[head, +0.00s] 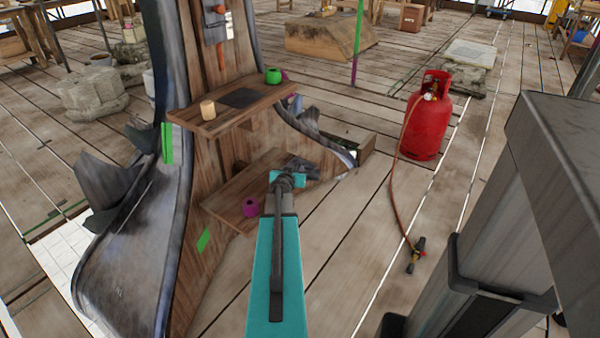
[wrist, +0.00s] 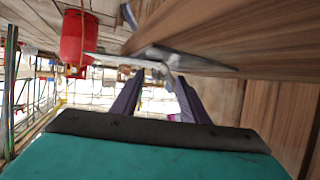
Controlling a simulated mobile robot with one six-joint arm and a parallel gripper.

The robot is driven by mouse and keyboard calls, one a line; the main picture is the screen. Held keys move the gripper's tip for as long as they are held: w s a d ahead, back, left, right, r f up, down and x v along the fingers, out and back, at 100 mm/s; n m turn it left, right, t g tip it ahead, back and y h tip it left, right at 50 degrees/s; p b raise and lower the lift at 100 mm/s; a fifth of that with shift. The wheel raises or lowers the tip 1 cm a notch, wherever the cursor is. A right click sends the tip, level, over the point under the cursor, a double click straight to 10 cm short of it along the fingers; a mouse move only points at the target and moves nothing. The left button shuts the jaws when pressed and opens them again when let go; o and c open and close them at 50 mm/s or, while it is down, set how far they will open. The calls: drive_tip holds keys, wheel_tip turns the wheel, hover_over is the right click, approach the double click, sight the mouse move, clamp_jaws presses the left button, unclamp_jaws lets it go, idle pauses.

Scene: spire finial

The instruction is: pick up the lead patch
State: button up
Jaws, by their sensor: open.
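A flat dark grey square, which looks like the lead patch (head: 240,98), lies on the upper wooden shelf (head: 190,118) of the spire. My gripper (head: 302,168) is below it and to its right, beside the right end of the lower shelf (head: 228,208). The two dark fingers (wrist: 160,80) stand apart in the wrist view. A thin grey sheet edge (wrist: 105,57) crosses just beyond the fingertips there; I cannot tell whether it is part of the spire's lead cladding. I see nothing clearly held.
A purple ring (head: 250,207) sits on the lower shelf. A red gas bottle (head: 427,122) with a hose stands on the floor to the right. Curled lead sheet (head: 108,188) juts out at left.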

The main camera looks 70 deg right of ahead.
drive_tip(key=shift+d, duration=0.1)
idle(0.5)
clamp_jaws()
drive_tip(key=shift+r, duration=0.15)
